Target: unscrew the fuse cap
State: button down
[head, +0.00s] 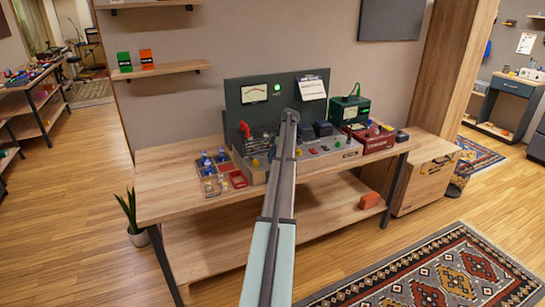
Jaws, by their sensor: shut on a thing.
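My arm reaches from the bottom of the head view up to the bench and ends in front of the dark green upright panel (234,98). My gripper is not visible; the arm's far end hides that spot. I cannot make out the fuse cap or what the jaws hold. The panel carries a cream meter (254,93), a lit green lamp (277,87) and a white paper card (312,90). A grey console (325,158) with coloured knobs stands below the panel. A red lever-like part (244,130) shows at its left.
The wooden bench (165,182) has free room at its left. A tray with blue-topped items (207,163) stands left of the console. A green box (350,107) and a red unit (374,138) stand at the right. An orange item (369,200) lies on the lower shelf.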

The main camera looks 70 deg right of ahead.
jog(key=shift+d+n+g+y, duration=0.1)
jog(key=shift+n+g+y, duration=0.45)
jog(key=shift+n, duration=1.25)
jog(key=c, duration=0.8)
grip_release()
jog(key=v, duration=1.3)
jog(key=shift+s+d+r, duration=0.1)
jog(key=shift+d+r, duration=0.1)
jog(key=shift+r, duration=0.1)
